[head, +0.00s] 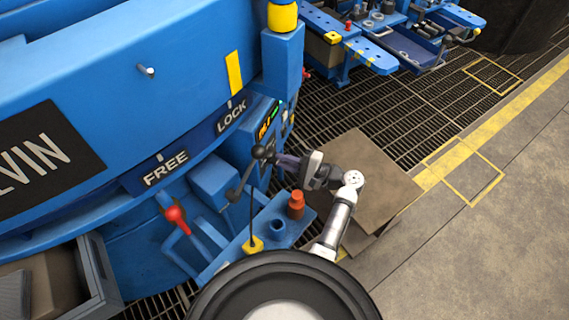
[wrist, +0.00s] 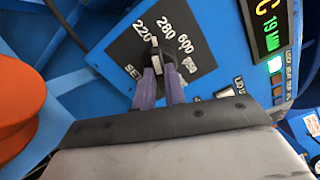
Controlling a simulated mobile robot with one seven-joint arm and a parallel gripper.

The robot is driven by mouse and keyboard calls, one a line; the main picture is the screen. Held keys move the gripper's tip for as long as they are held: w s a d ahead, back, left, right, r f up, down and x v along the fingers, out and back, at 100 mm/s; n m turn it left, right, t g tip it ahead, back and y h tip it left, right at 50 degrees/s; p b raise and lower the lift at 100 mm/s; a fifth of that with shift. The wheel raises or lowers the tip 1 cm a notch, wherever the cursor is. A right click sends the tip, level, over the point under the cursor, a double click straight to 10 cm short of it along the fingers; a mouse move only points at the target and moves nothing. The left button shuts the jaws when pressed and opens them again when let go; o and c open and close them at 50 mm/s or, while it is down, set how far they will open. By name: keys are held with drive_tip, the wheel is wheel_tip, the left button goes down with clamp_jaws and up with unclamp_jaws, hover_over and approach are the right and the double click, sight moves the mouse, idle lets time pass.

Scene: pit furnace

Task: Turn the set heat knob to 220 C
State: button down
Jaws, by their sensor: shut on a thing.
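The set heat knob (wrist: 169,54) is a dark round knob with a white pointer, on a dark plate (wrist: 125,52) with white markings 220, 280, 600 and one more that is hard to read. The pointer is directed upward near 220 and 280; I cannot tell exactly where it rests. My gripper (wrist: 160,80) is shut on the knob, its two purple fingers covering its lower part. In the head view my gripper (head: 280,162) reaches left to the blue control panel (head: 267,122); the knob is hidden there.
A lit display (wrist: 268,30) and a glowing green button (wrist: 274,65) are right of the knob. A black-ball lever (head: 262,153) stands close to my gripper. An orange cylinder (head: 296,204) stands on the blue shelf below. A red-handled lever (head: 176,214) is at left.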

drive_tip(key=shift+f+n+b, duration=0.1)
drive_tip(key=shift+n+b, duration=0.65)
drive_tip(key=shift+n, duration=0.45)
drive_tip(key=c, duration=1.5)
unclamp_jaws()
drive_tip(key=shift+o, duration=0.2)
drive_tip(key=b+v, duration=0.1)
drive_tip(key=v, duration=1.3)
drive_tip(key=shift+b, duration=0.4)
